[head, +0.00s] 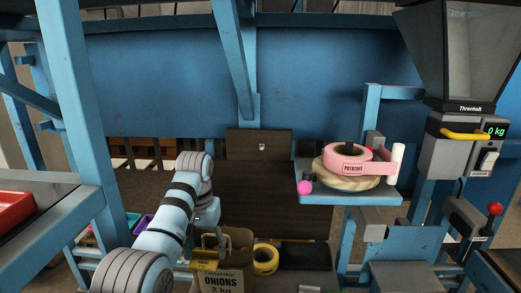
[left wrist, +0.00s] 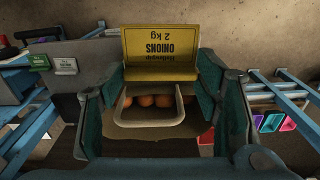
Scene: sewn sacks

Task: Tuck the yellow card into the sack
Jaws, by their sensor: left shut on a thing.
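The yellow card (left wrist: 160,48) reads "ONIONS 2 kg" upside down in the left wrist view. My left gripper (left wrist: 165,80) is shut on it, with its lower yellow band between the teal fingers. In the head view the card (head: 204,265) shows small beside the sack (head: 228,277). The sack is brown, stands upright and open, and is printed "ONIONS 2 kg". Several onions (left wrist: 150,101) show inside its mouth, framed by a pale loop. My left gripper (head: 207,242) is over the sack's left side in the head view. The card is outside the opening. My right gripper is out of view.
A yellow tape roll (head: 265,260) and a dark pad (head: 306,255) lie right of the sack. A hopper scale (head: 460,135) stands at right. A red tray (head: 14,209) is at left.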

